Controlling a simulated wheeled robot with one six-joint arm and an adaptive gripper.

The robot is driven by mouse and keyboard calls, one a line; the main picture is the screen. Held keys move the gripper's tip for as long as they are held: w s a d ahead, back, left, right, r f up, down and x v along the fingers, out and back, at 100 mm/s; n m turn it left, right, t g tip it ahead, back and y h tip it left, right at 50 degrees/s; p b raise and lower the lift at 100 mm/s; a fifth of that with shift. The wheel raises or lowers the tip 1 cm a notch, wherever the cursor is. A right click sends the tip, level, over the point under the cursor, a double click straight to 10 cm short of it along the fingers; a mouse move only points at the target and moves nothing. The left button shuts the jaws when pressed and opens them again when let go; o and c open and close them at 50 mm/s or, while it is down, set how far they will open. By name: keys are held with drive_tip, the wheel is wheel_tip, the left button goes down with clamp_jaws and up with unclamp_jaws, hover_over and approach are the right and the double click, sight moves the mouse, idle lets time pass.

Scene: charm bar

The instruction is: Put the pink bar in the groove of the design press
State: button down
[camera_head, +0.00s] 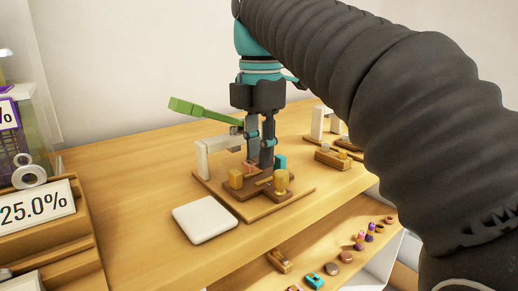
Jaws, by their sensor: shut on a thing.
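The design press stands on a wooden base board (212,194) in the middle of the table. It has a white upright (201,160), a raised green lever (203,111) and a brown stepped block (245,207). My gripper (260,164) points straight down over the brown block, with its fingers close together. A small pink piece, seemingly the pink bar (249,168), shows at the fingertips, low over the block. My fingers hide most of it. I cannot tell whether it touches the groove, which is also hidden.
Yellow pieces (236,179) and a teal piece (280,162) stand close around my fingers on the press. A white square pad (205,219) lies in front. Another wooden stand (333,159) is at the right. A lower shelf holds several small coloured pieces.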

drive_tip(key=shift+f, duration=1.05)
idle(1.9)
drive_tip(key=c, duration=0.9)
unclamp_jaws()
drive_tip(key=shift+c, duration=0.2)
drive_tip(key=shift+r, duration=0.1)
